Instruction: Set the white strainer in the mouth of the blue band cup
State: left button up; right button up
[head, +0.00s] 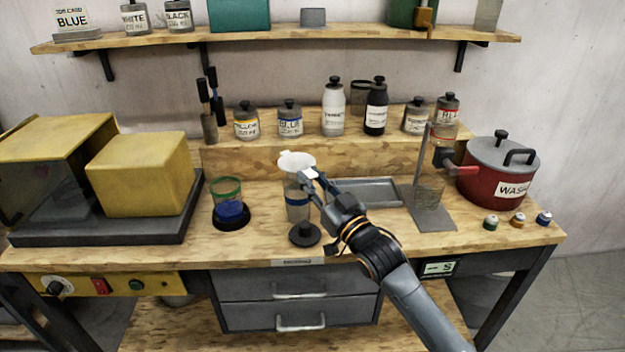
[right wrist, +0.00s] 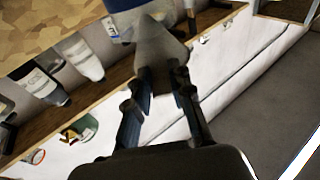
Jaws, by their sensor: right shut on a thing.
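The white strainer (head: 296,160) is at the mouth of the clear cup with the blue band (head: 298,200), which stands upright near the middle of the bench. My right gripper (head: 309,180) reaches in from the lower right and is shut on the strainer's near side. In the right wrist view a pale grey piece (right wrist: 160,58) lies between the fingers, with a blue patch above it. The gripper partly hides the cup's right side. I cannot tell whether the strainer rests on the rim or hangs just above it. My left gripper is not in view.
A green-rimmed cup with blue contents (head: 229,198) stands on a black base to the left. A black knobbed disc (head: 305,235) lies in front. A grey tray (head: 380,183), a metal stand (head: 434,217) and a red pot (head: 485,182) are right. Several bottles line the riser behind.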

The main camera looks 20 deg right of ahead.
jog(key=shift+f+b, duration=0.85)
jog(key=shift+f, duration=0.95)
jog(key=shift+f, duration=0.2)
